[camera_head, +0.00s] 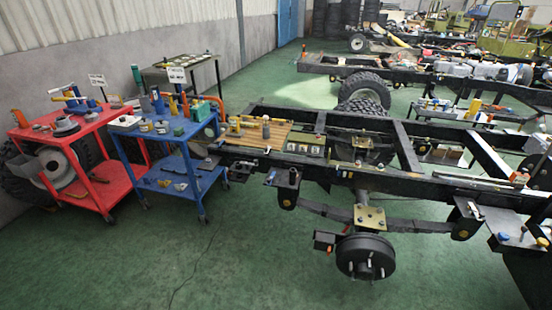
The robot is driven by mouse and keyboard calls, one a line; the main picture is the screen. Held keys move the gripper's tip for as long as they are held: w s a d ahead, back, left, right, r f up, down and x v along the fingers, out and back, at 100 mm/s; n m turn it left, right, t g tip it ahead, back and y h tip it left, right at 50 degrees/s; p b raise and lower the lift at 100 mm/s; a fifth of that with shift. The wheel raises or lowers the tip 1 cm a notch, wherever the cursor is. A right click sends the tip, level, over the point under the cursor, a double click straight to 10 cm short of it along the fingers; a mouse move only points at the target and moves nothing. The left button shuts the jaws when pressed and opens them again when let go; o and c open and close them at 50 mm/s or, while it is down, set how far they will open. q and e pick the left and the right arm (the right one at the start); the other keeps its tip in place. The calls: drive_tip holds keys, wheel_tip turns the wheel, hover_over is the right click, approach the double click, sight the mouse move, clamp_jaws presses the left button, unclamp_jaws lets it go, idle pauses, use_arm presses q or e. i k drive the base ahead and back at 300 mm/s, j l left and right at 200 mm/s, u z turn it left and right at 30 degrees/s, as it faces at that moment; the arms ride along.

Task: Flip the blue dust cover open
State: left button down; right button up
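The black chassis frame (395,186) runs across the middle and right of the view. Neither of my grippers is in view.
A red cart (117,185) and a blue cart (205,180), both loaded with tools and parts, stand at the left. A wheel hub (366,257) hangs below the near rail. Green floor (220,265) is clear in front.

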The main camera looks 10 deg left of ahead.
sight(269, 181)
drive_tip(key=i+j, duration=0.15)
drive_tip(key=i, duration=0.95)
